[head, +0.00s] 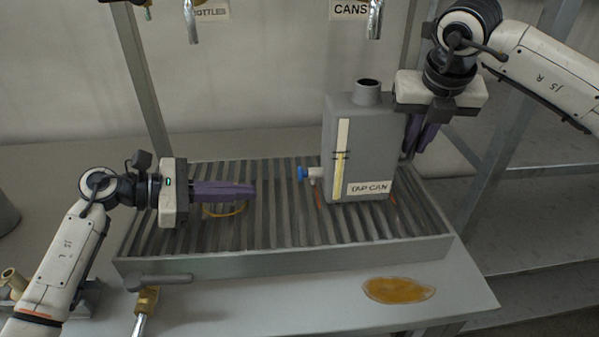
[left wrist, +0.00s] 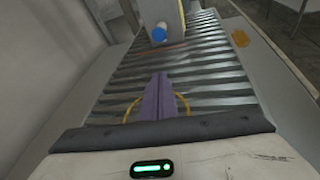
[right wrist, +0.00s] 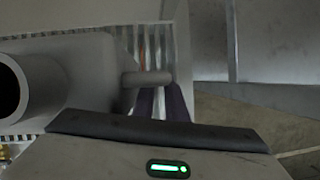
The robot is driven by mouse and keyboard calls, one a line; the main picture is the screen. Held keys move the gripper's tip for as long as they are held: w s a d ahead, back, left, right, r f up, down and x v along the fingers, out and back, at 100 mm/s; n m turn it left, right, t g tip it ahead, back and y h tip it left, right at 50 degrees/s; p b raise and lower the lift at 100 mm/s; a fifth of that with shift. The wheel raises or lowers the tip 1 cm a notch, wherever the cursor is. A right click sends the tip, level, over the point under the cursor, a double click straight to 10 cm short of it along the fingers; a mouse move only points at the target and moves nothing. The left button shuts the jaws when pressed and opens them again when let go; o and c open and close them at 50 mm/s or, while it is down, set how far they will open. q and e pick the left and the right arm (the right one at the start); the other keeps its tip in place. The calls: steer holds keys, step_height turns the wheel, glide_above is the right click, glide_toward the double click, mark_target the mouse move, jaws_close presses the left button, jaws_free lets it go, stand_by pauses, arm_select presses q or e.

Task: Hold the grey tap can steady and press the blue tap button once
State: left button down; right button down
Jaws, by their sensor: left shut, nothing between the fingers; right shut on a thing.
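The grey tap can (head: 365,165) stands upright on the slatted drain tray (head: 285,262), with an open neck on top and a "TAP CAN" label. Its blue tap button (head: 302,173) sticks out to the left on a white tap; it also shows in the left wrist view (left wrist: 158,34). My left gripper (head: 254,190) is shut and empty, level over the slats, pointing at the button with a gap between. My right gripper (head: 412,152) points down at the can's right side, shut on its grey side handle (right wrist: 147,78).
An amber puddle (head: 398,290) lies on the table in front of the tray. A yellow ring (head: 225,209) is on the slats beneath my left fingers. A lever valve (head: 147,290) stands at the front left. Metal spouts (head: 375,20) hang above.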

mark_target(302, 174)
arm_select(q)
steer(key=shift+s+d+t+y, duration=0.2)
steer(key=shift+s+t+y, duration=0.2)
steer(key=shift+t, duration=0.3)
steer(key=shift+w+a+t+y, duration=0.15)
steer(key=shift+t+y, duration=0.15)
steer(key=shift+t, duration=0.5)
steer(key=t, duration=0.1)
steer(key=a+r+t, duration=0.1)
steer(key=r+t+y, duration=0.1)
steer(key=t, duration=0.1)
steer(key=shift+w+a, duration=0.25)
steer(key=shift+a, duration=0.05)
steer(key=shift+a+r+n+t, duration=0.3)
steer(key=shift+r+t, duration=0.1)
steer(key=shift+t, duration=0.1)
steer(key=shift+d, duration=0.1)
steer(key=shift+w+d, duration=0.2)
steer(key=shift+d, duration=4.2)
steer(key=shift+d, duration=0.15)
steer(key=shift+d, duration=0.25)
